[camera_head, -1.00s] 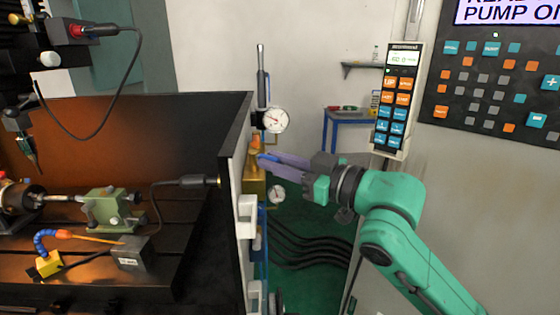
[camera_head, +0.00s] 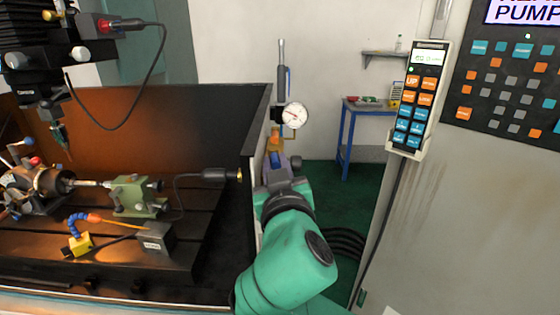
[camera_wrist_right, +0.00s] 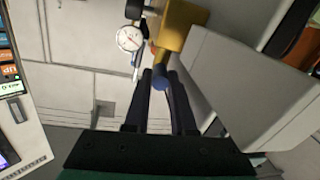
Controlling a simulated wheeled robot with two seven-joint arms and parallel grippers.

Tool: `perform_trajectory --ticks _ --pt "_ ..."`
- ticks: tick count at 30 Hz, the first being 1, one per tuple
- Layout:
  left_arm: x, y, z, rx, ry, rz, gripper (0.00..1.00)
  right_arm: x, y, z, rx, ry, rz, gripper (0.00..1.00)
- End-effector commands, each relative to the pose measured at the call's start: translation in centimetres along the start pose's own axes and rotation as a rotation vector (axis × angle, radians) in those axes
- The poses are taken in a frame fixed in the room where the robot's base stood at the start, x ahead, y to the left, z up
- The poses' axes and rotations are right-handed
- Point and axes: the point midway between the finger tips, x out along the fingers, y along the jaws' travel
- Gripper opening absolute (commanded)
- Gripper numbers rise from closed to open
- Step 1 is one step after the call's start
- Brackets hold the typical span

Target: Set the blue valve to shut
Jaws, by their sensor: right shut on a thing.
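The blue valve's handle (camera_wrist_right: 161,80) shows in the right wrist view as a small blue piece between my fingertips, beside a brass block (camera_wrist_right: 183,25). My right gripper (camera_wrist_right: 162,76) is shut on it. In the head view the right gripper (camera_head: 276,160) reaches the fittings on the panel edge, and my own wrist and arm hide most of the valve. The exact angle of the handle cannot be told. My left gripper is not in view.
A pressure gauge (camera_head: 294,116) sits just above the valve, with a silver upright cylinder (camera_head: 281,65) behind it. A dark machine enclosure wall (camera_head: 180,115) stands left. A keypad pendant (camera_head: 417,98) hangs right. Green floor (camera_head: 335,195) is open beyond my arm.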

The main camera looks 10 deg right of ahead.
Motion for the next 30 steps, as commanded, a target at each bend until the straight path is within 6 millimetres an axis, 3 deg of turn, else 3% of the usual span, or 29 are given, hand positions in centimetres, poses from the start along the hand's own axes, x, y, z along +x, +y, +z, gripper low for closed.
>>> perform_trajectory --ticks 16,17,18,19,30 --pt "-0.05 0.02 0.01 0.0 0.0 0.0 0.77 0.11 -0.28 0.43 -0.005 -0.017 0.027 0.0" --pt "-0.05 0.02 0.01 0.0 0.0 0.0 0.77 0.11 -0.28 0.43 -0.005 -0.017 0.027 0.31" --pt "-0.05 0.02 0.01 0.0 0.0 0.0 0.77 0.11 -0.27 0.41 -0.005 -0.017 0.027 0.46" --pt "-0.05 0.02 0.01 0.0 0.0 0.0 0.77 0.1 -0.27 0.38 -0.005 -0.016 0.027 0.53" --pt "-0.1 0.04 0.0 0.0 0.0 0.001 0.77 0.06 -0.25 0.08 -0.002 -0.008 0.025 0.53"
